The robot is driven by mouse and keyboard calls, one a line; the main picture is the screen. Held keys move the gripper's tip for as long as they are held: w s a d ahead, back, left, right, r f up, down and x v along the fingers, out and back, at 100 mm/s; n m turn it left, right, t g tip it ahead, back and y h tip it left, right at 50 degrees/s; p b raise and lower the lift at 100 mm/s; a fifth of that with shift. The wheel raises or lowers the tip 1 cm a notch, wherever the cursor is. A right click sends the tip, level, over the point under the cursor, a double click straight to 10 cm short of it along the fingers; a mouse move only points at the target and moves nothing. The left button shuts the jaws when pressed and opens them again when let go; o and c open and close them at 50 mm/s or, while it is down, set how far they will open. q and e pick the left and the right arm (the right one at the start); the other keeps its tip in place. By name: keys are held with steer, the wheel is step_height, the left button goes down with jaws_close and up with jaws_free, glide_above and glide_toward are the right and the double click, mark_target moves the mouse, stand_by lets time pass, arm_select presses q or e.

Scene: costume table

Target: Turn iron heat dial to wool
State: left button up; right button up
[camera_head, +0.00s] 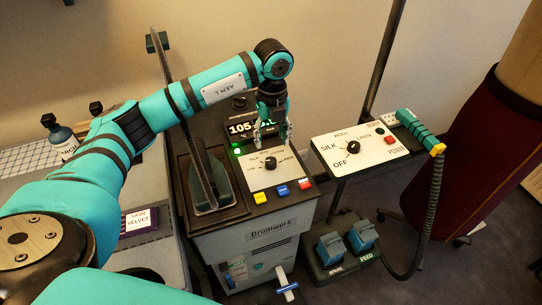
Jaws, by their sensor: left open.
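A white panel (376,145) on the right has a black dial (352,147) with labels around it; OFF, SILK and WOOL are readable. Its pointer is too small to read surely. My left gripper (271,143) is open and empty, pointing down over a different machine, left of this panel. It is just above and behind that machine's black knob (270,163), apart from the labelled dial. My right gripper is not in view.
The machine (256,245) has a lit display (241,128) and coloured buttons. A teal handle (417,129) with a hose lies right of the panel. Pedals (347,245) are on the floor. A dark pole rises behind the panel.

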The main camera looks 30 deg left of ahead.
mark_target(271, 160)
arm_select(q)
step_height(271, 160, down, 5)
steer(key=shift+s+f+p, duration=0.1)
steer(key=shift+f+p, duration=0.1)
steer(key=shift+p, duration=0.25)
step_height(271, 160, down, 2)
steer(key=shift+f, duration=0.8)
steer(key=c, duration=0.4)
jaws_close()
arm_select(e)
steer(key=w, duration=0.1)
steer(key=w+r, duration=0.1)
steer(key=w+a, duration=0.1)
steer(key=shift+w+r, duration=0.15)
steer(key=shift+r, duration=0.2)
